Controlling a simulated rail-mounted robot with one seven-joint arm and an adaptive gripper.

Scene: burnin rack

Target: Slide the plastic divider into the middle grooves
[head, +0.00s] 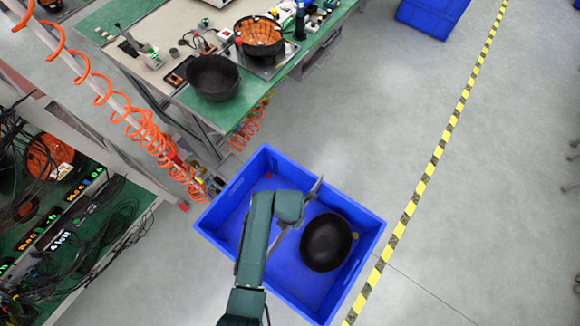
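My gripper (299,212) is at the end of my dark green arm, above a blue crate (228,212) on the floor. Thin grey parts show on both sides of the arm's end; I cannot tell whether they are fingers or a thin plate held edge-on. Whether the gripper is open or shut is hidden by the arm. I cannot clearly make out a plastic divider or the middle grooves. A black bowl-shaped part (326,243) lies in the right half of the crate, just right of the gripper.
A green-topped workbench (250,117) at the top holds another black bowl (212,77), an orange-filled round unit (260,35) and small tools. A rack with cables and displays (60,235) stands at left, with coiled orange hoses (150,133). Floor right of the crate is clear.

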